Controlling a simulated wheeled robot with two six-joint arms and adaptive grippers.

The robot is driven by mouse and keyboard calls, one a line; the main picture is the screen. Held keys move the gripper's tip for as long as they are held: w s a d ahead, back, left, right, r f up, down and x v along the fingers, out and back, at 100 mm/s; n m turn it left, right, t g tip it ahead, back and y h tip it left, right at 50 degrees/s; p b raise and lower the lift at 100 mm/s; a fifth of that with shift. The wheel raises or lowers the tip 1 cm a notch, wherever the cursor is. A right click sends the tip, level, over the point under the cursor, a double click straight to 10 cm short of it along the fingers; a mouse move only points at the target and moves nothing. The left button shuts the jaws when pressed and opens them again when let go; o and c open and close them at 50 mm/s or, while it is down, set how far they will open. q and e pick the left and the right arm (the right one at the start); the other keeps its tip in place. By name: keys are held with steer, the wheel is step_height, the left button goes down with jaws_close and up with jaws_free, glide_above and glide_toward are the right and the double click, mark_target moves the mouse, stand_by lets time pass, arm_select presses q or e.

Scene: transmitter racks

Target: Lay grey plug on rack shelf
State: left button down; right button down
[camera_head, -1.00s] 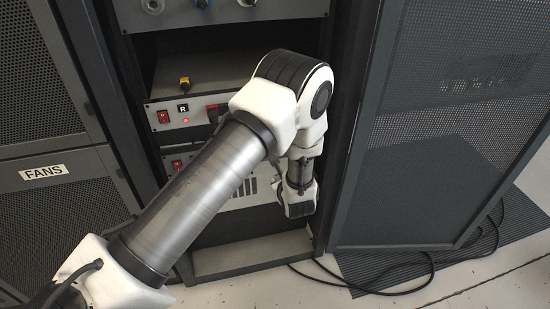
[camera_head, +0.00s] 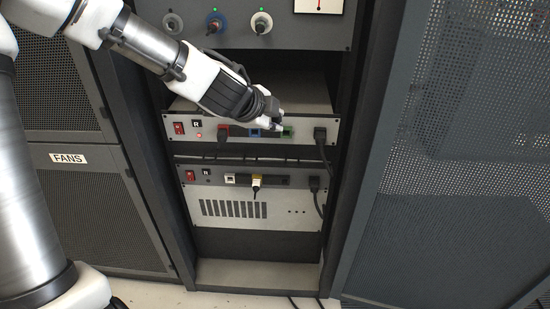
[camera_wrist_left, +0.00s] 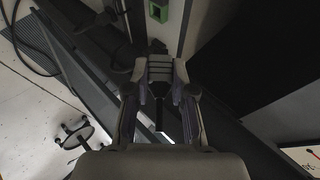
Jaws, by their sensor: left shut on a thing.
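My left gripper (camera_head: 272,117) reaches in from the upper left, in front of the upper rack unit, near its green socket (camera_head: 287,132). In the left wrist view the gripper (camera_wrist_left: 160,82) is shut on a small ribbed grey block, the grey plug (camera_wrist_left: 160,68). The plug sits between the fingertips, and the green socket (camera_wrist_left: 158,11) shows beyond it. In the head view the plug is hard to make out at the fingertips. A bare, flat shelf surface (camera_head: 305,92) lies above and behind the upper unit's front panel, partly behind my arm. My right gripper is not in view.
An open mesh door (camera_head: 440,190) stands at right.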

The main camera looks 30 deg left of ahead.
arm_select(q)
steer(key=shift+a+r, duration=0.1)
steer(key=shift+r, duration=0.15)
steer(key=w+a+p, duration=0.1)
steer(key=w, duration=0.2)
steer(key=w+a+p, duration=0.4)
steer(key=w, duration=0.1)
steer(key=shift+w+f, duration=0.3)
steer(key=shift+w, duration=0.05)
steer(key=w+a, duration=0.1)
steer(key=w+a+f, duration=0.1)
steer(key=w, duration=0.1)
steer(key=shift+w+b, duration=0.15)
steer(key=shift+b, duration=0.25)
steer(key=shift+w+a, duration=0.3)
steer(key=shift+w, duration=0.25)
steer(key=c, duration=0.9)
jaws_free()
